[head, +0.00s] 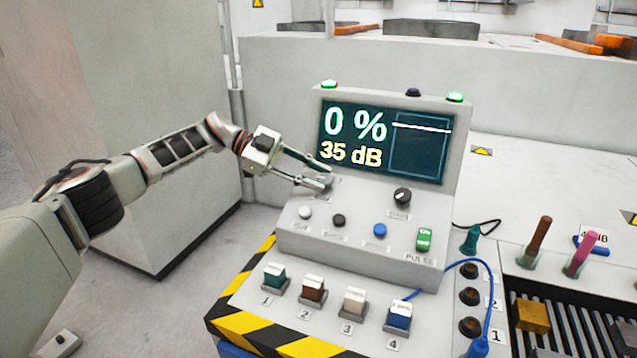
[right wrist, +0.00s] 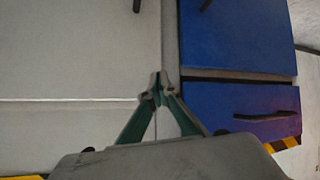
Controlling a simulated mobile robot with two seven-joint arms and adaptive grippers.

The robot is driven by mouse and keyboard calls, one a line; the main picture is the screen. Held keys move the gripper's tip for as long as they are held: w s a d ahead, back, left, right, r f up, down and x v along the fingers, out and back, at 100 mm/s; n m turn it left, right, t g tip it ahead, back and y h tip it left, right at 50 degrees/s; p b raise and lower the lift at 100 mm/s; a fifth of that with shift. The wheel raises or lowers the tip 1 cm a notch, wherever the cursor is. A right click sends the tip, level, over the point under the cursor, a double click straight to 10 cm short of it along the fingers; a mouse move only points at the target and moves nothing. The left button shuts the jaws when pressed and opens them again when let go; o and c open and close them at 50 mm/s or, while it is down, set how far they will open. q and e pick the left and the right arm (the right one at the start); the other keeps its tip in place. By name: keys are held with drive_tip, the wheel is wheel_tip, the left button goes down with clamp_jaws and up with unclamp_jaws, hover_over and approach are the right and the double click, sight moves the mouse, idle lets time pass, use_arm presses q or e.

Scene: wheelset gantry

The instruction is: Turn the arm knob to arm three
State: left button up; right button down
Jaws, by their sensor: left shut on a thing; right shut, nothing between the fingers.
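A sloped grey control console stands at the centre of the head view. My left gripper (head: 322,176) reaches in from the left to the console's upper left, just below the screen. Its fingers are shut on a knob that they mostly cover. I take it for the arm knob; its pointer and markings cannot be read. My right gripper (right wrist: 160,84) is shut and empty in the right wrist view, above a pale floor beside blue cabinet fronts.
The screen (head: 384,140) reads 0 % and 35 dB. Another black knob (head: 402,196), small buttons and a green PULSE switch (head: 424,239) sit near the gripper. Numbered coloured blocks (head: 312,289) stand in front. A roller bed and probes lie at right.

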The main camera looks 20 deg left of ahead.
use_arm(q)
drive_tip(key=shift+d+g, duration=0.1)
drive_tip(key=shift+g, duration=0.2)
drive_tip(key=o, duration=1.1)
drive_tip(key=shift+c, duration=0.2)
drive_tip(key=v, duration=1.2)
